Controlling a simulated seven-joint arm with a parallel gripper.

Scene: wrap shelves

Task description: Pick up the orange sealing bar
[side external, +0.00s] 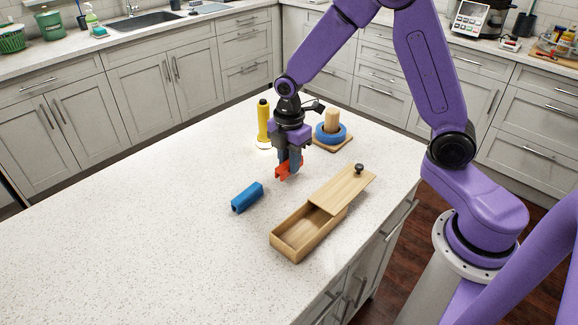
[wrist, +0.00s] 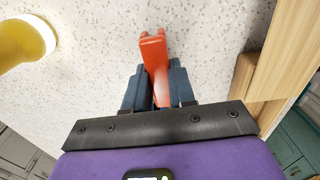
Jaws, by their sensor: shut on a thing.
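The orange sealing bar (side external: 282,173) is a small orange-red piece with a notched end. In the side view it is at my gripper's fingertips, low over the speckled white counter; I cannot tell whether it still touches the counter. My gripper (side external: 290,165) points down and is shut on the bar. In the wrist view the bar (wrist: 154,60) sticks out between the two dark blue fingers of my gripper (wrist: 160,88), which cover its near part from both sides.
A blue block (side external: 247,197) lies to the left. A wooden box (side external: 290,252) with a partly slid lid (side external: 345,188) stands at the right. Behind are a yellow cylinder (side external: 263,122) and a wooden peg with a blue ring (side external: 331,137). The counter's left part is clear.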

